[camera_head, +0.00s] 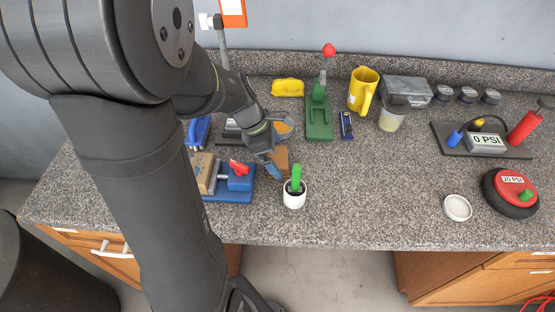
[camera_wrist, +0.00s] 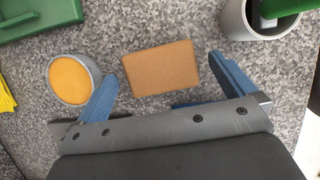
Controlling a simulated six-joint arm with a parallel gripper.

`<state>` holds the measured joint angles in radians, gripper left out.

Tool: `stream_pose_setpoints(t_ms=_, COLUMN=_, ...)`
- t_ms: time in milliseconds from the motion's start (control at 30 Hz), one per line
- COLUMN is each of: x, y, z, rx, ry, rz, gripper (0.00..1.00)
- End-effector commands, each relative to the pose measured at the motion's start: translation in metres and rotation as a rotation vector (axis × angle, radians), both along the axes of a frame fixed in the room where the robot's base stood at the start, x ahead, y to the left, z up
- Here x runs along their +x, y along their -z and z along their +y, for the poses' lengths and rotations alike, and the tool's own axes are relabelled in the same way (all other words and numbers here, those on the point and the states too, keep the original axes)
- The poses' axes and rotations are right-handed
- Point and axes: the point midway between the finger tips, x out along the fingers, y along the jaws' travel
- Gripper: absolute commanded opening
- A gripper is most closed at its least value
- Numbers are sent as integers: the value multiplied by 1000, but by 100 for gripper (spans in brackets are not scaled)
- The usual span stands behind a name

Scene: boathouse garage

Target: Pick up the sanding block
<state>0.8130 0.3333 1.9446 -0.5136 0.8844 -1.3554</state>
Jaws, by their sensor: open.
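The sanding block, a flat tan-brown rectangle, lies on the speckled grey counter. In the wrist view the sanding block (camera_wrist: 162,70) sits at upper middle, slightly turned, between and a little ahead of the blue fingers. In the head view the sanding block (camera_head: 282,158) is partly hidden by my arm's end. My gripper (camera_wrist: 163,70) is open, with one finger left of the block and one to its right, both apart from it. In the head view my gripper (camera_head: 273,167) is over the counter beside the block, partly hidden by its own wrist.
A grey cup with orange contents (camera_wrist: 70,78) stands close left of the block. A white pot with a green handle (camera_head: 295,193) stands close by; it shows at upper right in the wrist view. A blue vise (camera_head: 240,180) is left, a green base (camera_head: 319,120) behind.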

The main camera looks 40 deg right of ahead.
Motion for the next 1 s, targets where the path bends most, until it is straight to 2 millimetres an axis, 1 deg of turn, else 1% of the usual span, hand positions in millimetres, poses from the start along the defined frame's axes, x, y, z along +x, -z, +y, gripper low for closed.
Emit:
stream_pose_setpoints(t_ms=33, x=-2, y=7, z=-2, rx=2, ry=2, rz=1, gripper=100)
stream_pose_setpoints(t_ms=167, x=-5, y=18, z=-6, rx=0, ry=1, rz=0, gripper=100)
stream_pose_setpoints(t_ms=433, x=-5, y=20, z=-7, rx=-1, ry=1, rz=-1, gripper=100)
stream_pose_setpoints(t_ms=567, x=-5, y=20, z=-7, rx=-1, ry=1, rz=-1, gripper=74)
stream_pose_setpoints(t_ms=600, x=-5, y=20, z=-7, rx=-1, ry=1, rz=-1, gripper=67)
stream_pose_setpoints(t_ms=667, x=-5, y=20, z=-7, rx=-1, ry=1, rz=-1, gripper=55)
stream_pose_setpoints(t_ms=700, x=-5, y=20, z=-7, rx=-1, ry=1, rz=-1, gripper=53)
stream_pose_setpoints(t_ms=900, x=-5, y=19, z=-7, rx=-1, ry=1, rz=-1, gripper=53)
stream_pose_setpoints(t_ms=1000, x=-5, y=14, z=-7, rx=-4, ry=1, rz=-3, gripper=53)
